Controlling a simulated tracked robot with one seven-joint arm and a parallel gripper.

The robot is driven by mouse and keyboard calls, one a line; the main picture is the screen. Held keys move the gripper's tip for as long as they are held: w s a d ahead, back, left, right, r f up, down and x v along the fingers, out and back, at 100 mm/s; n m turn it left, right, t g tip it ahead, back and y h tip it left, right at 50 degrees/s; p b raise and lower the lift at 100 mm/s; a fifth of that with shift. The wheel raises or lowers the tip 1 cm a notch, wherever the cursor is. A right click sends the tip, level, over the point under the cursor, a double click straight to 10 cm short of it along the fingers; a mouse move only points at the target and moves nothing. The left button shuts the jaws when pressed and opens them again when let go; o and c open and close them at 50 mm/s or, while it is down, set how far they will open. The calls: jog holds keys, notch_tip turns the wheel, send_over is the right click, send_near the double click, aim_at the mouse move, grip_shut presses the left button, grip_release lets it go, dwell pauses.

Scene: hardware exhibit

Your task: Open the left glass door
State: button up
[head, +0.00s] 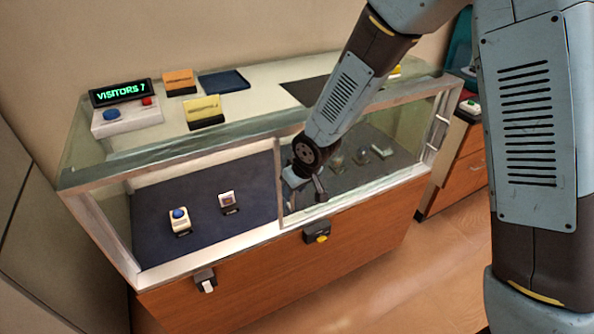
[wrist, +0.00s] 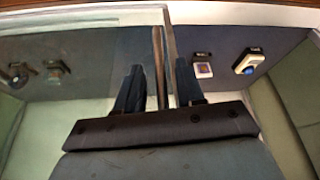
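The glass display case (head: 190,150) has a light metal frame. Its front left part looks uncovered, with the dark shelf showing clearly. A glass pane (head: 350,180) covers the front right part, its upright left edge near mid-case. My gripper (head: 305,192) is at that edge, pointing down. In the wrist view, the two dark fingers (wrist: 160,88) are apart, on either side of a thin brown upright bar (wrist: 158,60) and the pane's edge (wrist: 171,50). I cannot tell whether either finger touches them. Which door this pane belongs to is unclear.
Inside at left are a blue-button device (head: 179,219) and a small square device (head: 228,202). Several small items sit behind the right glass. On top are a lit VISITORS sign (head: 120,92), cards and a dark tray (head: 223,81). Two locks (head: 317,233) project from the wooden front.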

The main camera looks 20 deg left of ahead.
jog(key=v, duration=1.1)
jog(key=shift+r, duration=0.15)
jog(key=shift+d, duration=0.1)
jog(key=w+d+r+m+t+h, duration=0.1)
jog(key=d+r+m, duration=0.2)
jog(key=d+r, duration=0.6)
jog(key=d+r+m+t+h, duration=0.15)
jog(key=d+r, duration=0.25)
jog(key=d, duration=0.8)
jog(key=s+d+r+m, duration=0.3)
jog(key=s+d, duration=0.3)
jog(key=d, duration=0.2)
jog(key=s+d+r+m+h, duration=0.1)
jog(key=s+d+r+m, duration=0.2)
jog(key=s+d+r, duration=0.2)
jog(key=s+d, duration=0.2)
jog(key=d, duration=0.1)
jog(key=shift+s+d, duration=0.2)
jog(key=shift+d, duration=0.2)
jog(key=shift+m+t, duration=0.25)
